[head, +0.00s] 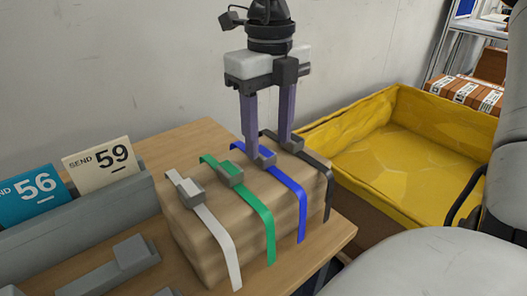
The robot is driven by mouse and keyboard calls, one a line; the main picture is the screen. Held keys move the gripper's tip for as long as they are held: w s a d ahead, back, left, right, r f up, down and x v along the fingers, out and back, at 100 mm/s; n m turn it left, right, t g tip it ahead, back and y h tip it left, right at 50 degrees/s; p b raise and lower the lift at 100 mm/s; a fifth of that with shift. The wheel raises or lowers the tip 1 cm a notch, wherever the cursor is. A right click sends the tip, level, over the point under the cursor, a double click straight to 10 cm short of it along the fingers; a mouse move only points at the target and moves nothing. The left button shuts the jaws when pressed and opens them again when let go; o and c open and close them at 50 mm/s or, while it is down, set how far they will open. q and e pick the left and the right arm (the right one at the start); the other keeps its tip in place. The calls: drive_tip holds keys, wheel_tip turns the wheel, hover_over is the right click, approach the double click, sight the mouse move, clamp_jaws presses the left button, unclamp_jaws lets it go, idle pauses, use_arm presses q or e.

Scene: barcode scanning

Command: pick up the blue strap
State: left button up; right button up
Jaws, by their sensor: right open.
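The blue strap (291,191) lies over a wooden block (205,235) and hangs down its front face. Its grey buckle (265,159) is on the block's top edge. My right gripper (271,151) is above the block with its fingers pointing down, spread apart and empty. Its left finger ends at the blue strap's buckle; its right finger ends near the black strap's buckle. I cannot tell whether the fingertips touch them. My left gripper is not in view.
A white strap (222,236), a green strap (262,219) and a black strap (327,190) cross the same block. A yellow-lined bin (412,101) stands to the right. Cards marked 56 (32,198) and 59 (100,160) stand in a grey holder at left.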

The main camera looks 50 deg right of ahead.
sight(268, 154)
wheel_tip(268, 154, down, 3)
drive_tip(key=shift+w+f, duration=0.1)
drive_tip(key=shift+f, duration=0.1)
clamp_jaws()
